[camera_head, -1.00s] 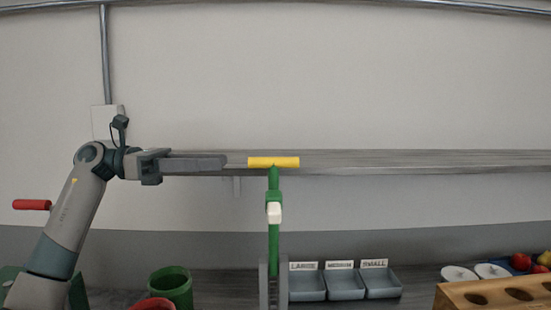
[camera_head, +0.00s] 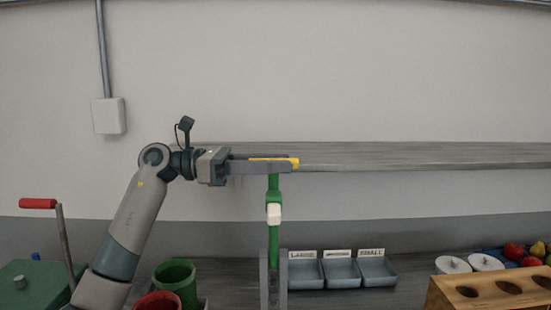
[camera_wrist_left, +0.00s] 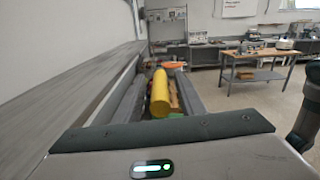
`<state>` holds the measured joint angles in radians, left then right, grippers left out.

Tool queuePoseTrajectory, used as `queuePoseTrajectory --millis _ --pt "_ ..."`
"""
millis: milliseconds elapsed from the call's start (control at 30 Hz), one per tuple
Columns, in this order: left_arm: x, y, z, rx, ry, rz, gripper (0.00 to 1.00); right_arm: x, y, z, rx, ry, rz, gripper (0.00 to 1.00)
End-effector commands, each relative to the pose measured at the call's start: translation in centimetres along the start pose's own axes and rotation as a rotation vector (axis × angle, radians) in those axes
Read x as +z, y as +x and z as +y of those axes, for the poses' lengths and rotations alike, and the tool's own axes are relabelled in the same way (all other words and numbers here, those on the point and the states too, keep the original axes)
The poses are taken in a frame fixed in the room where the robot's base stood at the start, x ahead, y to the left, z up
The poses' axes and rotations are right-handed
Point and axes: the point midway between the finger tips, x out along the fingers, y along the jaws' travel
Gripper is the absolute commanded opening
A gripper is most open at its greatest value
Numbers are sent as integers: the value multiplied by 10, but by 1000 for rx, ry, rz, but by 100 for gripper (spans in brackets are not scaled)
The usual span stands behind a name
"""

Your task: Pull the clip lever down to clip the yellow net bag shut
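The clip lever is a green upright arm (camera_head: 274,235) with a yellow crossbar handle (camera_head: 294,162) on top and a white block partway down. It stands in a grey upright frame (camera_head: 283,282). My left gripper (camera_head: 288,166) reaches in from the left at handle height, its fingers alongside the yellow handle. In the left wrist view the yellow handle (camera_wrist_left: 160,93) lies lengthwise between the two fingers (camera_wrist_left: 157,92), which are apart with gaps beside it. The yellow net bag cannot be seen. My right gripper is not in view.
A grey shelf (camera_head: 420,155) runs along the wall behind the lever. Labelled grey bins (camera_head: 342,272), a wooden block with holes (camera_head: 480,292), white lids (camera_head: 454,265) and fruit are at right. Green (camera_head: 176,280) and red (camera_head: 158,301) containers and a red-handled crank (camera_head: 38,203) are at left.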

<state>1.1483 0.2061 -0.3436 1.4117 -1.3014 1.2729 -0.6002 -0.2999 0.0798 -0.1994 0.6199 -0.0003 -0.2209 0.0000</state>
Motion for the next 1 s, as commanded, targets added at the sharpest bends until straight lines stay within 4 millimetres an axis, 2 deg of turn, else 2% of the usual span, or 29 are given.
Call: queuePoseTrajectory --millis 300,400,467,767,1000 --pt "0 2 0 1 0 0 36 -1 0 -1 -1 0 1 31" --pt "0 1 0 1 0 0 12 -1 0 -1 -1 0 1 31" --pt "0 1 0 1 0 0 0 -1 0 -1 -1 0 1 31" --pt "-1 1 -1 1 5 0 0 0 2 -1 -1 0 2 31" --pt "-5 1 -7 1 37 0 0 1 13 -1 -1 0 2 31"
